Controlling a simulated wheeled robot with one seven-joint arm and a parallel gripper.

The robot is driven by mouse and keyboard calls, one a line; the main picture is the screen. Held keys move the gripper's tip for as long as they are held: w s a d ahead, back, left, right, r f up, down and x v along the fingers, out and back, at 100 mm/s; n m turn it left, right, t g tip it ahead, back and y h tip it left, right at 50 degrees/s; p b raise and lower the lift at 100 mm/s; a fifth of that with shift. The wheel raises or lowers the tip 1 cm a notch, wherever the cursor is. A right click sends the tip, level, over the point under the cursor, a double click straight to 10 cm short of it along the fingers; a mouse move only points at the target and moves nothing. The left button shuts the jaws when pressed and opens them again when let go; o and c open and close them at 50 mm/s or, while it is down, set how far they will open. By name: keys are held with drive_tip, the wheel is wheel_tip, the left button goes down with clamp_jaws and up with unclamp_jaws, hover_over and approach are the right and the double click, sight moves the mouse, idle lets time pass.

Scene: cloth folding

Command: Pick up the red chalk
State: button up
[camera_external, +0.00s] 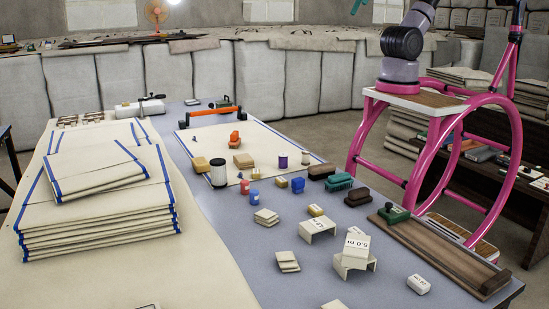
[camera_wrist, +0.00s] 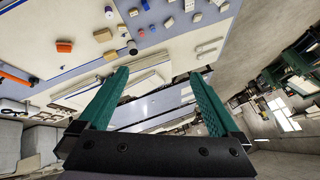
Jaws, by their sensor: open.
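I cannot tell for sure which item is the red chalk. In the external view, a small red cylinder (camera_external: 244,187) stands on the table near the front edge of a cream cloth.
A stack of blue-edged cloths (camera_external: 95,205) fills the table's left side. A white-and-black cylinder (camera_external: 218,173), brushes (camera_external: 339,182) and white blocks (camera_external: 355,249) stand around the small red items. A wooden board (camera_external: 440,255) lies along the right edge. Bare blue tabletop (camera_external: 225,240) shows at the front.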

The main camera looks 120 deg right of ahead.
drive_tip(key=c, duration=0.4)
